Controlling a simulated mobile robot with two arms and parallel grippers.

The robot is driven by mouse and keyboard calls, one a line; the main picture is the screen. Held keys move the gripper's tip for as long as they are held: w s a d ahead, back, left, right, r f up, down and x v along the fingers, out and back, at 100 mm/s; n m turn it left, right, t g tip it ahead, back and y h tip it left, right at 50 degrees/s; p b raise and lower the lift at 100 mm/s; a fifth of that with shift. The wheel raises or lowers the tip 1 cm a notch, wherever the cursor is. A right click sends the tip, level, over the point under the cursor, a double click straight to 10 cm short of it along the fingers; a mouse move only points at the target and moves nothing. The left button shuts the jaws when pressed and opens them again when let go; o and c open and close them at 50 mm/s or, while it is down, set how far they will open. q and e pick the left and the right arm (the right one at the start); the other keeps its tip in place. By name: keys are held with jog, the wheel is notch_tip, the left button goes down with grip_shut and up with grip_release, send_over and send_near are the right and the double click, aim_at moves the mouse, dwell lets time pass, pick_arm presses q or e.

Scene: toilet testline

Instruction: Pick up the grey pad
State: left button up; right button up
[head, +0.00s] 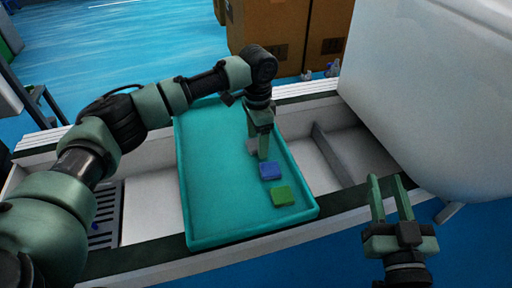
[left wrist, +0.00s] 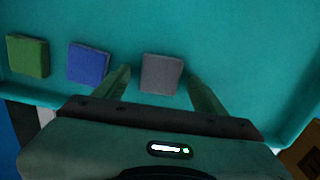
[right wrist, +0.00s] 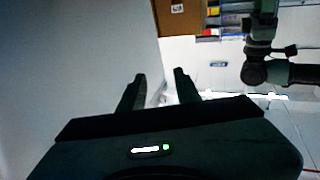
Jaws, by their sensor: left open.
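The grey pad (left wrist: 161,74) lies in the teal tray, between the two open fingers of my left gripper (left wrist: 158,88) in the left wrist view. In the head view the grey pad (head: 252,146) is partly hidden behind my left gripper (head: 262,150), which points down over the tray. Whether the fingers touch the pad cannot be told. My right gripper (head: 389,203) is open and empty, to the right of the tray; it also shows in the right wrist view (right wrist: 158,88).
A blue pad (head: 270,170) and a green pad (head: 283,196) lie in a row with the grey one in the teal tray (head: 212,242). The tray's left half is bare. A large white toilet body (head: 430,95) stands at right. Cardboard boxes (head: 275,30) stand behind.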

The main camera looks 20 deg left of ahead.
pick_arm(q)
jog(key=c, duration=1.4)
